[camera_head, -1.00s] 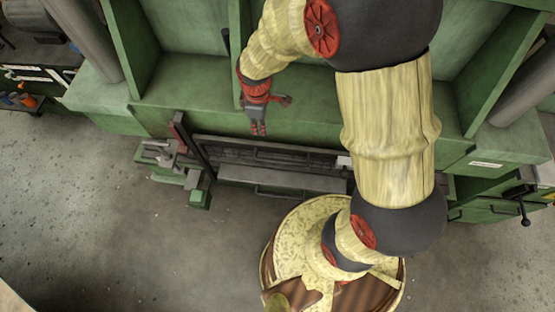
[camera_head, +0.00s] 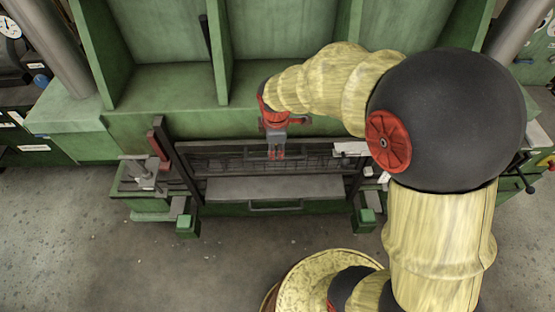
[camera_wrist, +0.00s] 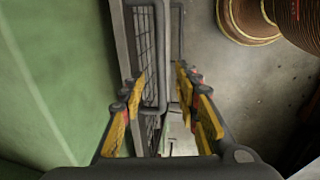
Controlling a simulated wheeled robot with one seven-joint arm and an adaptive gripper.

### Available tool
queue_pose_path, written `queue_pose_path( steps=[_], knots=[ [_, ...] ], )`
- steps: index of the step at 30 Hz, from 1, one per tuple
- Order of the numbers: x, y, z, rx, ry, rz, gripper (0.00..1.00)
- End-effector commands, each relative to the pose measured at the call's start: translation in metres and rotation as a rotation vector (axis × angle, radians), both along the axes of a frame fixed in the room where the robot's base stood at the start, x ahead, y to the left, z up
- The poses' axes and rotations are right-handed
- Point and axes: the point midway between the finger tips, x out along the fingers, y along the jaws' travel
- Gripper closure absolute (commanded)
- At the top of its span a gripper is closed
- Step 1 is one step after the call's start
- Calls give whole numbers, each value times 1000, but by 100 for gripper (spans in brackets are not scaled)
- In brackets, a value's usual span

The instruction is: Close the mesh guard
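The mesh guard (camera_head: 225,163) is a dark wire panel in the front of the green machine, between side posts. A dark bar handle (camera_head: 252,153) runs along its upper part. My gripper (camera_head: 277,154) is at this handle, with its fingers pointing down at the panel. In the wrist view, the mesh (camera_wrist: 145,48) and the U-shaped handle (camera_wrist: 161,62) lie between the yellow-padded fingers of my gripper (camera_wrist: 163,95). The fingers are spread apart, with gaps on both sides of the handle. I cannot tell whether either finger touches it.
The grey floor (camera_head: 130,265) in front is clear.

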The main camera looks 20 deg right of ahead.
Motion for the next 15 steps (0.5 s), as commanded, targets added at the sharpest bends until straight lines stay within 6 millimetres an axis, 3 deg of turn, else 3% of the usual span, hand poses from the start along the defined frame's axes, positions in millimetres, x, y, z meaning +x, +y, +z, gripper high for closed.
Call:
queue_pose_path(
  steps=[6, 15],
  knots=[
    [5, -2, -37, 0, 4, -1, 68],
    [10, -3, -57, 0, 1, -1, 68]
  ],
)
